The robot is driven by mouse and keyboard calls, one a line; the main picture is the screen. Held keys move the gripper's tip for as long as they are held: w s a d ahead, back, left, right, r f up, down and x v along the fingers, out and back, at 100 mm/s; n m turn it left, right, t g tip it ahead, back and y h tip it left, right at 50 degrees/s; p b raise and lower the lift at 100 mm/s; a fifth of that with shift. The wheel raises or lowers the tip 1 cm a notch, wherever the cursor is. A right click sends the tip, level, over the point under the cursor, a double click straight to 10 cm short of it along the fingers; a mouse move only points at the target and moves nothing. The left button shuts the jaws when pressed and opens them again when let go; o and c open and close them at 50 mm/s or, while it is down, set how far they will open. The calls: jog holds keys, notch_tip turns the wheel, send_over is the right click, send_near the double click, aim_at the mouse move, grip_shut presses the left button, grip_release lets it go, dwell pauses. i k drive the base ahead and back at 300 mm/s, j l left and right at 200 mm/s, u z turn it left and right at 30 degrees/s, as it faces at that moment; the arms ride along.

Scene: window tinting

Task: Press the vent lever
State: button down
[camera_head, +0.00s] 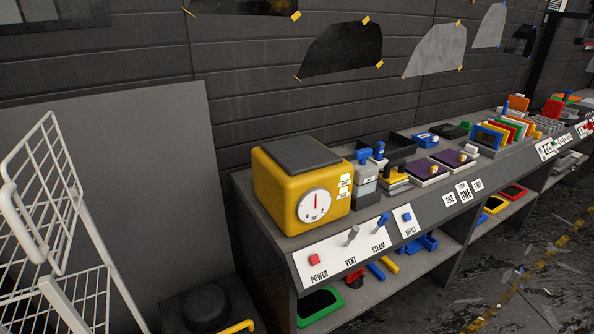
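The vent lever (353,235) is a short grey lever on the white sloped panel (332,257) at the front of the bench. It stands up and leans to the right, above the printed word VENT. To its left is a red POWER button (314,260). A yellow box with a round dial (275,190) stands just behind the panel. My gripper is not in view.
A blue REFILL button (407,217) sits on a separate white plate to the right. Bottles, trays and coloured cards crowd the bench top (245,190). A white wire rack (50,220) stands at the left. Open floor (480,280) shows at the lower right.

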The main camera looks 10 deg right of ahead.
aim_at(355, 229)
jog(key=i+l+z, duration=0.65)
jog(key=z, duration=0.15)
jog(key=i+z, duration=0.3)
jog(key=i+l+z, duration=0.1)
jog(key=i+z, duration=0.25)
jog(key=i+l+u, duration=0.3)
jog(key=i+u, duration=0.15)
jog(key=i+l+u, duration=0.15)
jog(key=u, duration=0.3)
jog(key=l+u, duration=0.25)
jog(key=u, duration=0.15)
jog(key=i+l+u, duration=0.1)
jog(key=l+u, duration=0.15)
jog(key=u, duration=0.2)
jog(key=l+u, duration=0.25)
jog(key=u, duration=0.2)
jog(key=l+u, duration=0.55)
jog(key=u, duration=0.3)
